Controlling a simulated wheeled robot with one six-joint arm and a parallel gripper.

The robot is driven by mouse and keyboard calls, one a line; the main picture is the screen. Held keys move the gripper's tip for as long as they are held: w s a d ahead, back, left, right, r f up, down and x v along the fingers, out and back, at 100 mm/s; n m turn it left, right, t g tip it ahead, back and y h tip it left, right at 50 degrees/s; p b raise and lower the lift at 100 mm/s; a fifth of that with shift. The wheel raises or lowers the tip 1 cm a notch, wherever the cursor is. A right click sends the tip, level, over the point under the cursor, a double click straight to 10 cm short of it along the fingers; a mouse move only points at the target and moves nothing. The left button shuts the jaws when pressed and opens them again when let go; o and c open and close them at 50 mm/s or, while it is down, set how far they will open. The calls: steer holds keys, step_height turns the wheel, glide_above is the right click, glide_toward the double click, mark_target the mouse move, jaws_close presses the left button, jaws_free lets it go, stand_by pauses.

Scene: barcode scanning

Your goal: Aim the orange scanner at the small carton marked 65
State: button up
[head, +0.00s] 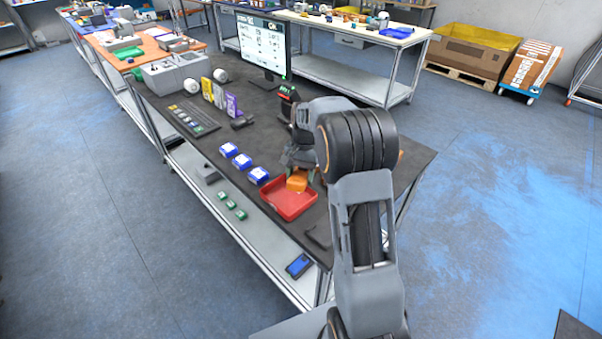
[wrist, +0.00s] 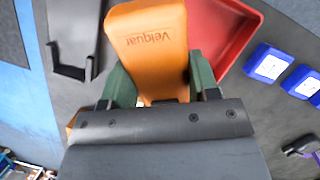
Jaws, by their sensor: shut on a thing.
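My gripper (head: 298,169) is shut on the orange scanner (head: 297,183), which is held over or in the red tray on the dark bench. In the wrist view, my gripper's green fingers (wrist: 162,82) clamp both sides of the scanner (wrist: 150,40), whose top reads "Velquar". Three small blue cartons with white labels stand in a row left of the tray: a far one (head: 228,150), a middle one (head: 242,161) and a near one (head: 258,175).
The red tray (head: 286,211) is below the scanner. A monitor (head: 254,45), keyboard (head: 193,118) and upright coloured boxes (head: 218,95) stand farther back. Small green cartons (head: 231,205) and a blue device (head: 298,265) are on the lower shelf. A dark bracket (wrist: 75,40) lies left of the scanner.

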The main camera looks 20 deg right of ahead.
mark_target(301, 174)
steer(key=shift+f, duration=0.5)
step_height(301, 174, up, 12)
steer(key=p, duration=0.9)
steer(key=shift+p, duration=0.4)
steer(key=shift+d, duration=0.1)
